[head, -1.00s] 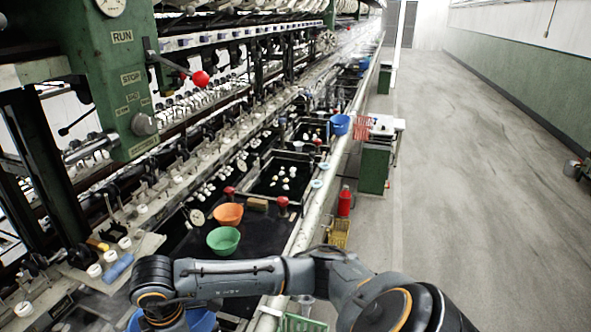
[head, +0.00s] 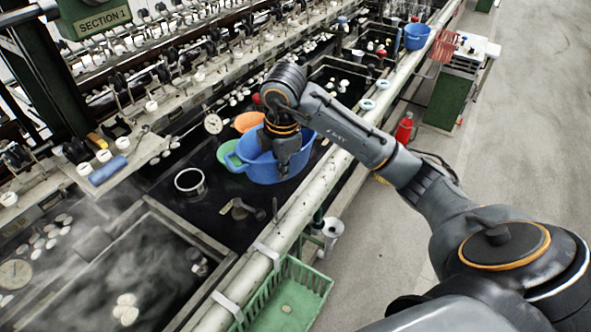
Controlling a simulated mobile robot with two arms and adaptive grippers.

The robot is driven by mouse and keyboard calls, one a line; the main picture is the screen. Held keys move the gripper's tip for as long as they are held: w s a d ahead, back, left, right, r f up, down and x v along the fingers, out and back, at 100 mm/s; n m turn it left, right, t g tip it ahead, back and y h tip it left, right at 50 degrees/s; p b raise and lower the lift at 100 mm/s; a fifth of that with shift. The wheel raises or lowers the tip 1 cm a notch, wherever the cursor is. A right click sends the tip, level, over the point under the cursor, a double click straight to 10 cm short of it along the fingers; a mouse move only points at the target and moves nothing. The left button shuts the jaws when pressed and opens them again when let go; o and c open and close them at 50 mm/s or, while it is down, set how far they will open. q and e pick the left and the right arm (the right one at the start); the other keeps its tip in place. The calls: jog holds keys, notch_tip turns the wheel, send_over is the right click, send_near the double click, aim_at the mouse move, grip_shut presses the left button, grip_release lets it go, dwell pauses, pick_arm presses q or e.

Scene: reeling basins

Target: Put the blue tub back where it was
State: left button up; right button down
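A large blue tub (head: 257,172) with a loop handle on its left side is at the dark basin, overlapping an orange bowl (head: 248,121) and a green bowl (head: 228,153) behind it. My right gripper (head: 284,165) points down at the tub and appears shut on its wall; the fingertips are partly hard to make out. I cannot tell whether the tub's bottom touches the basin surface. My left gripper is not in view.
A metal ring-like pot (head: 189,181) and a dark scoop (head: 243,209) lie near the tub. A pale pipe (head: 300,210) runs along the basin edge. A green crate (head: 285,300), a red bottle (head: 404,127) and another blue tub (head: 416,37) are to the right.

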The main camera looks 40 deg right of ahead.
jog(key=w+d, duration=0.1)
jog(key=w+d+f, duration=0.1)
jog(key=w+d+f+p, duration=0.1)
jog(key=shift+d, duration=0.3)
jog(key=w+d+f, duration=0.2)
jog(key=f, duration=0.1)
jog(key=w+d+f+p, duration=0.1)
jog(key=f, duration=0.1)
jog(key=shift+d+f, duration=0.15)
jog(key=shift+f, duration=0.1)
notch_tip(320, 180, down, 4)
jog(key=shift+w+d+r+p, duration=0.15)
jog(key=shift+r+p, duration=0.1)
jog(key=shift+p, duration=0.4)
jog(key=shift+f, duration=0.2)
jog(key=c, duration=1.5)
grip_release()
